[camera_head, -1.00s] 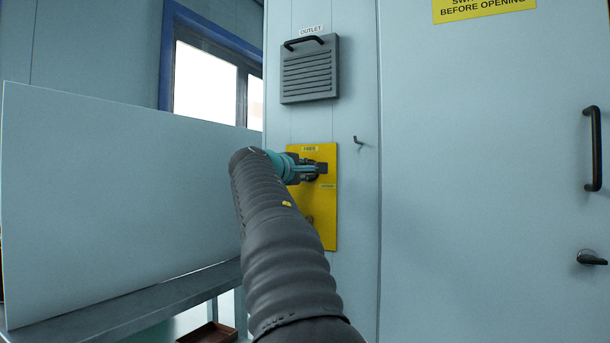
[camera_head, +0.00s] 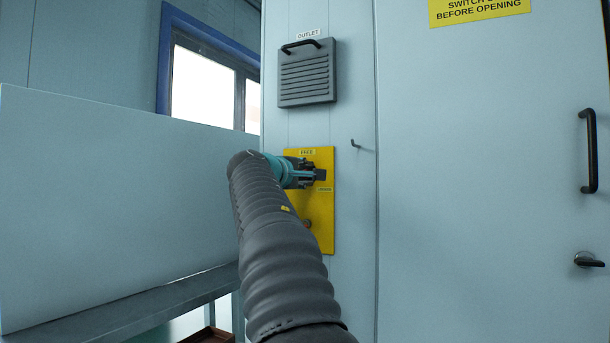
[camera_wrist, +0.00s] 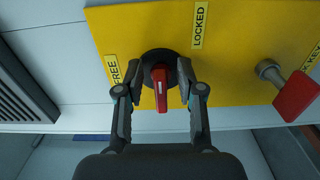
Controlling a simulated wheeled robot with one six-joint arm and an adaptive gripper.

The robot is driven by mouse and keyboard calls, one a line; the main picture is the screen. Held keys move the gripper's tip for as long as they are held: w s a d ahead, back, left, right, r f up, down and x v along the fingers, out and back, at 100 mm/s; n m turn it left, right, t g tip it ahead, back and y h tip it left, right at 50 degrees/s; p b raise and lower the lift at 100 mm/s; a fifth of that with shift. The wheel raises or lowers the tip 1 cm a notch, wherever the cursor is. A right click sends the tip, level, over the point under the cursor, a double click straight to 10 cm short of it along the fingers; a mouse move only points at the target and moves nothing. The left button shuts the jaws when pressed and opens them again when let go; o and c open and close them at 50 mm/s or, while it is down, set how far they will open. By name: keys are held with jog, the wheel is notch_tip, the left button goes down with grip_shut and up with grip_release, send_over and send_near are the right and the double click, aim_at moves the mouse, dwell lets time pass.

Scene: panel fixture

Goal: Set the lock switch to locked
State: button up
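The lock switch is a red lever (camera_wrist: 161,92) on a round black base, on a yellow panel (camera_wrist: 235,70). In the wrist view a FREE label (camera_wrist: 114,70) is left of it and a LOCKED label (camera_wrist: 199,24) is above and to the right. My gripper (camera_wrist: 160,88) is open with a finger on each side of the lever. A gap shows on the left; the right fingertip is very close, and I cannot tell if it touches. In the head view my gripper (camera_head: 312,174) is at the panel's upper part and mostly hides the switch.
A red key-like tag (camera_wrist: 297,96) on a metal post sticks out right of the switch in the wrist view. A louvred outlet (camera_head: 307,75) is above the panel, a small hook (camera_head: 355,143) to its right. A large pale board (camera_head: 110,205) stands at left.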

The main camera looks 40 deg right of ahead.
jog(key=shift+a, duration=0.15)
jog(key=v, duration=1.1)
jog(key=shift+s+a, duration=0.15)
jog(key=shift+a, duration=0.25)
